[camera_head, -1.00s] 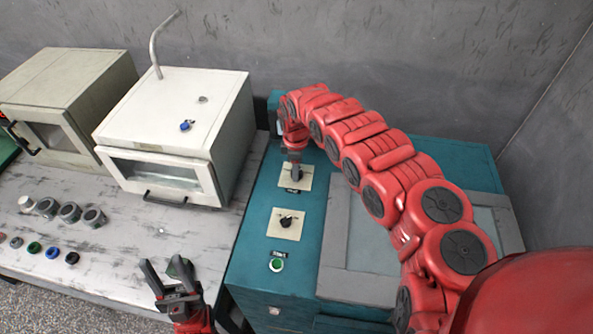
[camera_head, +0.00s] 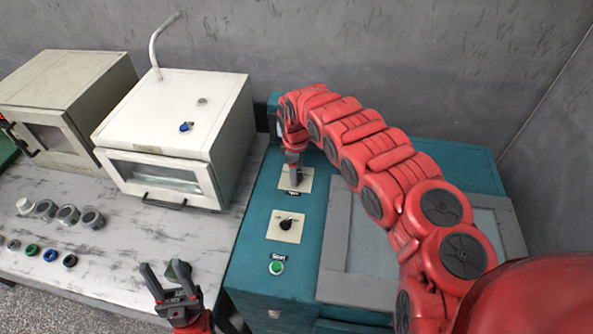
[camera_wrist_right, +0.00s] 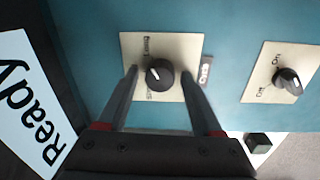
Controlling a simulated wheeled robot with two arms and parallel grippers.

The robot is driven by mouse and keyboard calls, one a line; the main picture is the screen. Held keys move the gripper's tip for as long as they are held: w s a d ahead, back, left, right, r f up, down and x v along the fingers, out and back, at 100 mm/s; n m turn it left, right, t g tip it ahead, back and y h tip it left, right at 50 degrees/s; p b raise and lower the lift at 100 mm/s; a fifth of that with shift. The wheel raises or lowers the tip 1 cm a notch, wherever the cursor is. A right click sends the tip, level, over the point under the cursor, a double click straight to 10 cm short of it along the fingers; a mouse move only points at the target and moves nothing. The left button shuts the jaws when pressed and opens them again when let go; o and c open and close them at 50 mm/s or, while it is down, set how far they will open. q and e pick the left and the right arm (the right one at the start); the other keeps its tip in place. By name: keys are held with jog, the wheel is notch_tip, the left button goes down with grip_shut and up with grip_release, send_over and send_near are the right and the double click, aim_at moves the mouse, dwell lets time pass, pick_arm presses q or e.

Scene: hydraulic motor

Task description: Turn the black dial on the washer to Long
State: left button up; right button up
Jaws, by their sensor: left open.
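The washer (camera_head: 255,240) is a teal machine with two black dials on cream plates. The farther dial (camera_wrist_right: 159,73) has a white pointer mark and a plate with Long and Short labels; in the head view my right gripper hides most of it. My right gripper (camera_wrist_right: 159,72) is open, with one finger on each side of this dial and visible gaps between. It also shows in the head view (camera_head: 292,180), pointing down at the plate. My left gripper (camera_head: 162,268) is open and empty near the table's front edge.
The nearer dial (camera_head: 286,225), marked On and Off in the wrist view, and a green Start button (camera_head: 276,267) lie in front. A white oven-like box (camera_head: 180,120) stands left of the washer. Several small knobs (camera_head: 68,214) lie on the table.

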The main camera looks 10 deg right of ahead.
jog(key=shift+o, duration=0.3)
jog(key=shift+r, duration=0.55)
notch_tip(320, 180, up, 16)
jog(key=b, duration=0.3)
jog(key=shift+s+a+r+b, duration=0.15)
jog(key=shift+s+a+b, duration=0.1)
jog(key=shift+s+b, duration=0.15)
